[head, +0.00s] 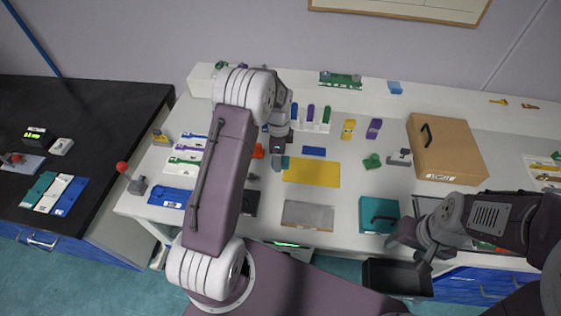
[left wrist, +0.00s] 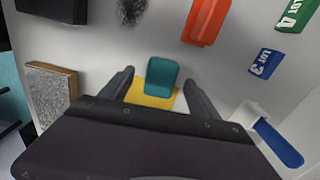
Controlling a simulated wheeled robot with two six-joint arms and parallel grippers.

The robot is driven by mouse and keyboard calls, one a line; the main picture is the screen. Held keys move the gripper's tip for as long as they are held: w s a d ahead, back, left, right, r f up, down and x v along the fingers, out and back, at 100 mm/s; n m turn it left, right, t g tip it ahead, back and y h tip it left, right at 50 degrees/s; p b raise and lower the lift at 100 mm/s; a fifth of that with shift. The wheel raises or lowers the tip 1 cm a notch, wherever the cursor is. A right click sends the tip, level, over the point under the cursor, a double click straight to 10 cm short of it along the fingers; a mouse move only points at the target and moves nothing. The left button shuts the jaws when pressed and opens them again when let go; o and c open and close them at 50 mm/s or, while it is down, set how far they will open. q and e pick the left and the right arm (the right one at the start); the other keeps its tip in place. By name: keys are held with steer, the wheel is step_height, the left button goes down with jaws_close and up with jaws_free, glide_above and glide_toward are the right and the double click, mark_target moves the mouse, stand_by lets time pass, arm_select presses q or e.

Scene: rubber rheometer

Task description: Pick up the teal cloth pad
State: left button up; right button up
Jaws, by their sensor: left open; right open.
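The teal cloth pad (left wrist: 161,76) shows in the left wrist view between the two spread fingers of my left gripper (left wrist: 158,80). It overlaps the yellow mat (left wrist: 154,97) there. I cannot tell whether the fingers touch it. In the head view a small part of the teal pad (head: 284,162) shows at the left edge of the yellow mat (head: 318,174), beside my left gripper (head: 277,158), and my left arm partly hides this area. My right gripper (head: 404,252) is open and empty, near the table's front edge.
A teal lidded box (head: 371,208) and a grey plate (head: 307,214) lie near the front edge. A brown box (head: 449,147) stands at right. An orange object (left wrist: 206,20) and a LOT 3 block (left wrist: 263,62) lie close to my left gripper. A black bin (head: 398,278) is below the front edge.

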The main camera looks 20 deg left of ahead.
arm_select(q)
steer(key=shift+w+f, duration=0.2)
steer(key=shift+f, duration=0.55)
steer(key=shift+s, duration=0.1)
steer(key=c, duration=1.4)
steer(key=shift+r, duration=0.15)
steer(key=shift+r, duration=0.3)
step_height(320, 180, up, 3)
steer(key=shift+f, duration=0.1)
steer(key=s+d+r, duration=0.1)
steer(key=d+r, duration=0.1)
steer(key=d, duration=0.1)
steer(key=s+d+r+b, duration=0.1)
steer(key=d+r, duration=0.2)
steer(key=d, duration=0.1)
steer(key=s+d+r, duration=0.1)
steer(key=d+r, duration=0.1)
steer(key=d, duration=0.2)
steer(key=shift+d+r, duration=0.1)
steer(key=shift+r, duration=0.15)
